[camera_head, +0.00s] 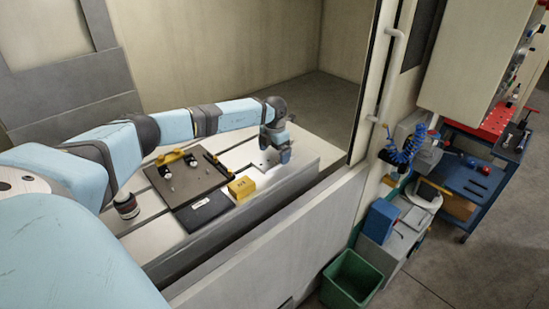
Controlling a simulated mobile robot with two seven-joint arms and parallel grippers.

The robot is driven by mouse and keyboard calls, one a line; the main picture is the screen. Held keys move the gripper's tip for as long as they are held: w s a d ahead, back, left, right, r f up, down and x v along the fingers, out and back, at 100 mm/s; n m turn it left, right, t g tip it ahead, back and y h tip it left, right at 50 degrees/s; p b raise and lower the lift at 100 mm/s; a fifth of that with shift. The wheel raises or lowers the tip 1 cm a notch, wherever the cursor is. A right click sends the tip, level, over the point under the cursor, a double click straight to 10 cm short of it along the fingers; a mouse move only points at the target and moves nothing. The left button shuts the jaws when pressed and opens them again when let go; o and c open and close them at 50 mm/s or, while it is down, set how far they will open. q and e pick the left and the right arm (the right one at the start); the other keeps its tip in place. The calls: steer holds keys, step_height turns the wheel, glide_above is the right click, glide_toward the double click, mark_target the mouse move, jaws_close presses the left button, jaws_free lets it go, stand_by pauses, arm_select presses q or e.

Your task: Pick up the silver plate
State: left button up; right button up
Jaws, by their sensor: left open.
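A pale, bright flat plate (238,158), which looks like the silver plate, lies on the machine bed just left of my left gripper. Its right part is partly hidden by the gripper and wrist. My left gripper (286,157) is at the end of the blue arm, pointing down near the plate's right end. It is open, and I see nothing held in it. Whether the fingertips touch the plate or the bed is too small to tell. My right gripper is not in view.
A dark plate (184,184) with yellow clamps (175,157) lies left of the pale plate. In front are a yellow box (241,187) and a flat black item (204,210). A dark can (126,205) stands at left. The machine's front wall (290,245) borders the bed.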

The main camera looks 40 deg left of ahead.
arm_select(q)
steer(key=shift+f, duration=0.75)
steer(key=shift+r, duration=0.1)
steer(key=c, duration=1)
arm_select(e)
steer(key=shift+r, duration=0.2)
